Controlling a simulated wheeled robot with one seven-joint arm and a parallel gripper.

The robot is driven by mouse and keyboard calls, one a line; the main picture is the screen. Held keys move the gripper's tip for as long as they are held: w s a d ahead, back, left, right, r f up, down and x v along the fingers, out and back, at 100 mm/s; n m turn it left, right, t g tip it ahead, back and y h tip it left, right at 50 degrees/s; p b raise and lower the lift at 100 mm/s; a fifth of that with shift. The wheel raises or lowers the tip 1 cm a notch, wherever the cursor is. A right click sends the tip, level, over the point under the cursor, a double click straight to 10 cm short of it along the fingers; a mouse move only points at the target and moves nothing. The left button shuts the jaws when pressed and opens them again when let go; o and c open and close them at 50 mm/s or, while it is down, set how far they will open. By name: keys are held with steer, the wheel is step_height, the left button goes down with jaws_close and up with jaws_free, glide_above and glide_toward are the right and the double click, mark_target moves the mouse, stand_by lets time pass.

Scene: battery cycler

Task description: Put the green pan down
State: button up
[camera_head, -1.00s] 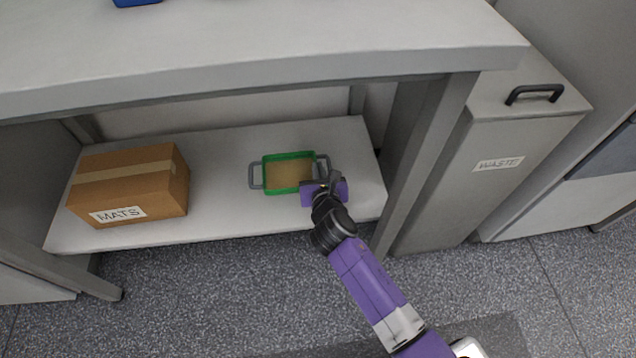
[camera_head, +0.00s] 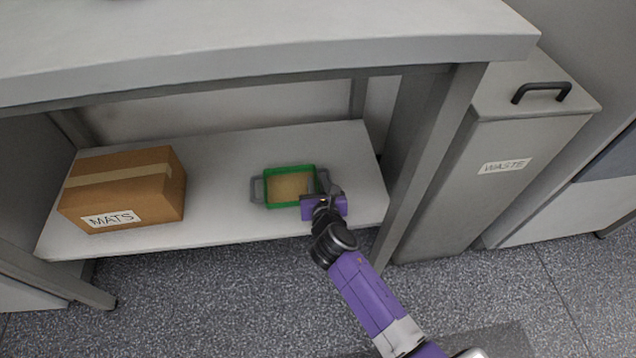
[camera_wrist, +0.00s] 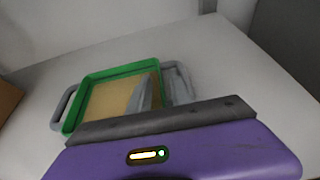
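The green pan (camera_head: 267,202) is a rectangular tray with a tan inside and grey handles at its two ends. It is over the lower shelf (camera_head: 225,215), right of the middle, and looks about level. I cannot tell whether its bottom touches the shelf. My gripper (camera_head: 330,190) is at the pan's right handle and appears shut on it. In the wrist view the pan (camera_wrist: 68,125) is ahead of the purple gripper body, and the grey fingers (camera_wrist: 160,88) straddle its near right end. The grip is partly hidden by the wrist.
A cardboard box labelled MATS (camera_head: 125,190) stands on the shelf's left side. The table top (camera_head: 260,50) overhangs the shelf, with a grey leg (camera_head: 430,155) close to my gripper's right. A WASTE bin (camera_head: 500,185) stands beyond it. Shelf room is free between box and pan.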

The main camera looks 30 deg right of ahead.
steer(key=shift+s+r, duration=0.2)
steer(key=shift+r, duration=0.05)
steer(key=p+v, duration=0.4)
steer(key=v, duration=0.6)
steer(key=shift+s+r+p, duration=0.1)
steer(key=shift+r+p, duration=0.05)
steer(key=shift+p, duration=0.15)
steer(key=shift+s+a+r, duration=0.2)
steer(key=shift+s+a, duration=0.05)
steer(key=shift+s, duration=0.3)
